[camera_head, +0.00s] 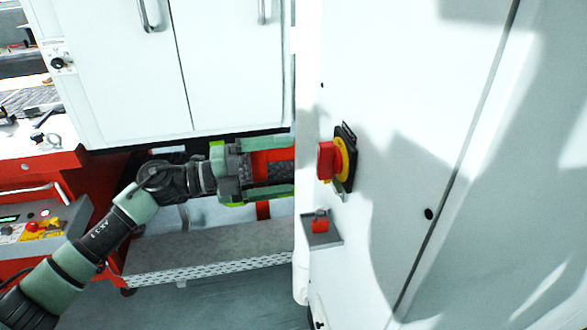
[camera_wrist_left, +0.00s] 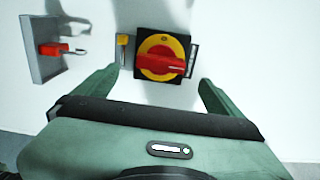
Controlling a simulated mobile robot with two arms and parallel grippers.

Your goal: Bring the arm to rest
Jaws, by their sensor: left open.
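My left arm comes in from the left in the head view. Its gripper (camera_head: 292,171) is level and points right, towards a red and yellow rotary switch (camera_head: 327,161) on a white cabinet panel. In the left wrist view the two green fingers of the gripper (camera_wrist_left: 157,85) are spread apart with nothing between their tips. The rotary switch (camera_wrist_left: 163,62) lies just beyond them, with its red handle about level on a yellow disc and black plate. The gripper looks close to the switch; I cannot tell whether a finger touches the panel. My right gripper is not in view.
A small grey holder (camera_head: 333,241) with a red padlock (camera_head: 320,221) sits on the panel below the switch. White cabinet doors (camera_head: 215,65) stand behind my arm. A red workbench (camera_head: 50,165) with controls is at the left. Open floor (camera_head: 215,300) shows below.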

